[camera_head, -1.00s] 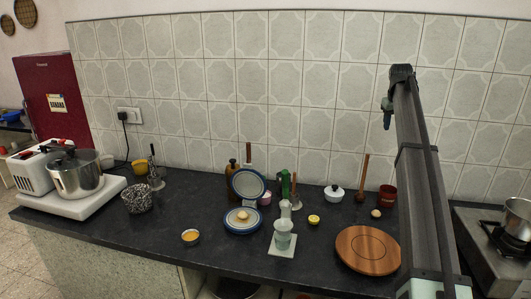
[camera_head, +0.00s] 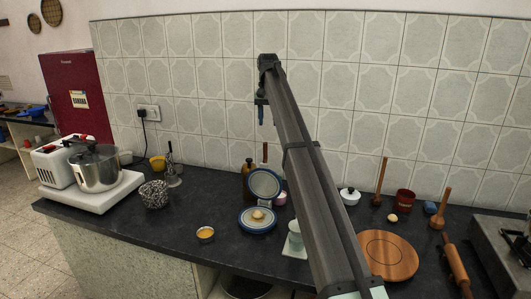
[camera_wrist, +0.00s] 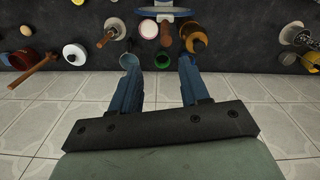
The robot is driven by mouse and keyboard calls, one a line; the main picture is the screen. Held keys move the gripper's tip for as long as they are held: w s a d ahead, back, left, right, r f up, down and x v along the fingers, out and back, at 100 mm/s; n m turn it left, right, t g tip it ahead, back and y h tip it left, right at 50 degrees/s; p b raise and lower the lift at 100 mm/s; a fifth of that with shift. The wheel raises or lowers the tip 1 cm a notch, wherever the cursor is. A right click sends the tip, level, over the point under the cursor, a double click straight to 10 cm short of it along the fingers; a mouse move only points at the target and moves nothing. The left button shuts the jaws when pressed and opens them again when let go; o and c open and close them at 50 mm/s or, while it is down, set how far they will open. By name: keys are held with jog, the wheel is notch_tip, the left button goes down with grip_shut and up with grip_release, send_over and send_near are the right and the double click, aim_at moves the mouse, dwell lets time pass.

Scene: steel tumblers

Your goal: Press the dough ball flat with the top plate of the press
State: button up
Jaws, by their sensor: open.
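The press stands open on the dark counter. Its round blue-rimmed bottom plate (camera_head: 243,227) lies flat with the pale dough ball (camera_head: 258,214) on it. Its blue-rimmed top plate (camera_head: 264,184) is tilted up at the back, and a wooden handle (camera_head: 265,151) shows above it. In the wrist view a blue plate edge (camera_wrist: 185,13) and a wooden handle (camera_wrist: 166,35) show at the top, beyond the fingertips. My gripper (camera_head: 261,115) is open and empty, high above and behind the press; its two spread fingers also show in the wrist view (camera_wrist: 160,63). The dough is hidden there.
A brown bottle (camera_head: 248,171) stands beside the top plate. A pale cup (camera_head: 295,237) is right of the press, partly behind my arm. The tiled wall (camera_head: 220,100) rises close behind.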

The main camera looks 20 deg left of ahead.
aim_at(265, 156)
jog(key=shift+s+a+f, duration=0.1)
jog(key=shift+s+a, duration=0.15)
jog(key=shift+a, duration=0.25)
jog(key=shift+f, duration=0.2)
notch_tip(265, 156, down, 13)
jog(key=shift+f, duration=0.1)
grip_shut()
dwell(0.3)
